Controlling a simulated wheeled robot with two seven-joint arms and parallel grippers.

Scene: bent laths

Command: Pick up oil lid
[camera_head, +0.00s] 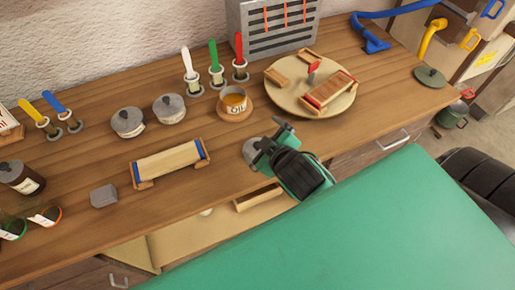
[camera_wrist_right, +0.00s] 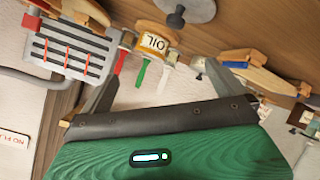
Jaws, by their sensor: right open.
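The oil lid (camera_head: 250,151) is a grey round lid on the bench, partly hidden behind my right gripper in the head view. In the right wrist view the lid (camera_wrist_right: 190,9) shows at the top edge as a grey disc with a dark knob. The oil pot (camera_head: 235,103) stands open, amber inside and labelled OIL, just behind the lid; its label also shows in the right wrist view (camera_wrist_right: 153,43). My right gripper (camera_head: 269,143) is open and empty, right beside the lid; whether it touches cannot be told. My left gripper is not in view.
Two lidded grey pots (camera_head: 128,122) stand left of the oil pot. White, green and red handled tools (camera_head: 216,72) stand behind it. A round board (camera_head: 290,100) with wooden pieces lies to the right. A wooden lath jig (camera_head: 168,162) lies front left.

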